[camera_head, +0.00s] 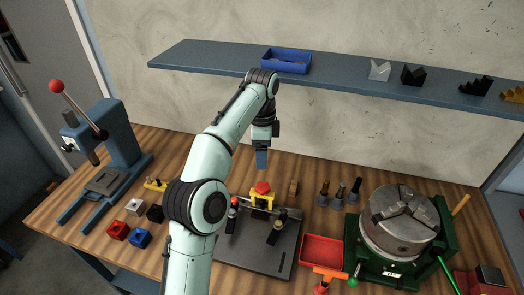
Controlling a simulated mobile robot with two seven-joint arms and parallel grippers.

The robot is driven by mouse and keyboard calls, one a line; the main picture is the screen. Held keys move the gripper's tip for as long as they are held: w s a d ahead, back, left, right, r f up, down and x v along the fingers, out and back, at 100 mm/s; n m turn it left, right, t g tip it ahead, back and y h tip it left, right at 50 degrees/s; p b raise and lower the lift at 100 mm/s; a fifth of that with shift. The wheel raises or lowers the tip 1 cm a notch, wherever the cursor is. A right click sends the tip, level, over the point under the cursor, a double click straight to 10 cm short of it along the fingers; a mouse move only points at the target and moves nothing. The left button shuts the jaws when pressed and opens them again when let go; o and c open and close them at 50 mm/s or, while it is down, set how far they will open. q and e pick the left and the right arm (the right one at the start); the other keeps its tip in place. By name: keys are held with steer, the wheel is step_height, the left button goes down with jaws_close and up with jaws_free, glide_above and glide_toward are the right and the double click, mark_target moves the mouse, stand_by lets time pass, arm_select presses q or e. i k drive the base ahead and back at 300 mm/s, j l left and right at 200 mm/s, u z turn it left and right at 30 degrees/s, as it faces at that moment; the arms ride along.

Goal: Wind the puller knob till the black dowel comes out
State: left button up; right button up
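A yellow puller (262,199) with a red knob (263,187) on top stands at the back part of a dark grey fixture plate (252,252). I cannot make out the black dowel; it may be hidden at the puller. My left arm reaches over the table from the lower left. My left gripper (262,159) points down, above and just behind the red knob in the picture, apart from it. Its fingers show edge-on, so its opening cannot be seen. My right gripper is not in view.
An empty red tray (322,250), a lathe chuck (402,218) and several dark-tipped tools (339,194) are to the right. An arbor press (105,150) and coloured blocks (117,230) are left. A shelf (220,62) runs above.

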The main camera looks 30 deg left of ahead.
mark_target(263, 189)
steer(key=k, duration=1.5)
